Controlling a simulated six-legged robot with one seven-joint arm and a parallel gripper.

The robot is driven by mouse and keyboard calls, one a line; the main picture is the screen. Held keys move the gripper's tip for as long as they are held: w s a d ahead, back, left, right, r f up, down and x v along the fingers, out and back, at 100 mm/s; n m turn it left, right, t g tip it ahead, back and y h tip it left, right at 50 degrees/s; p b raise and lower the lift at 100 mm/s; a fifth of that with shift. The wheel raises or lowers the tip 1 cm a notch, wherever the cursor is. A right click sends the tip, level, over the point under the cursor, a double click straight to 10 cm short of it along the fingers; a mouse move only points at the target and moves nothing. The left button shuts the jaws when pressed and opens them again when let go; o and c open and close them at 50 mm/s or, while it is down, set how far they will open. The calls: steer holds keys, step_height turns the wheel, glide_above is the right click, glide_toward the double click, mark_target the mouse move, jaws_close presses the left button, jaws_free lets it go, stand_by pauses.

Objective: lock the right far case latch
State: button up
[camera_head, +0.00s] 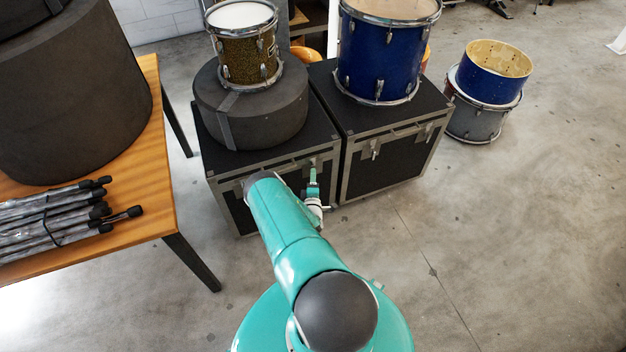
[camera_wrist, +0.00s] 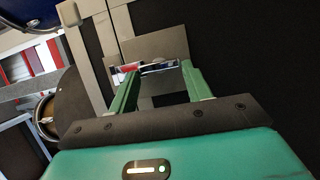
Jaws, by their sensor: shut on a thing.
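Two black cases with metal edges stand side by side on the floor, the left case (camera_head: 230,168) and the right case (camera_head: 400,160). My gripper (camera_head: 313,184) is at the front of the left case, near its right edge. In the wrist view, my gripper (camera_wrist: 160,70) has its two green fingers on either side of a small metal latch (camera_wrist: 150,67) on a grey plate, and is shut on it. The head view is too small to show the latch's position. The right case has two latches on its front, one on the left (camera_head: 375,148) and one on the right (camera_head: 428,132).
A round black case (camera_head: 250,115) and a gold drum (camera_head: 246,55) sit on the left case. A blue drum (camera_head: 385,55) sits on the right case. A wooden table (camera_head: 140,215) with bundled sticks stands left.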

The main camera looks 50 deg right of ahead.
steer(key=shift+s, duration=0.1)
stand_by(0.3)
steer(key=o, duration=1)
steer(key=v, duration=1.3)
steer(key=shift+s+a, duration=0.2)
steer(key=shift+a, duration=0.15)
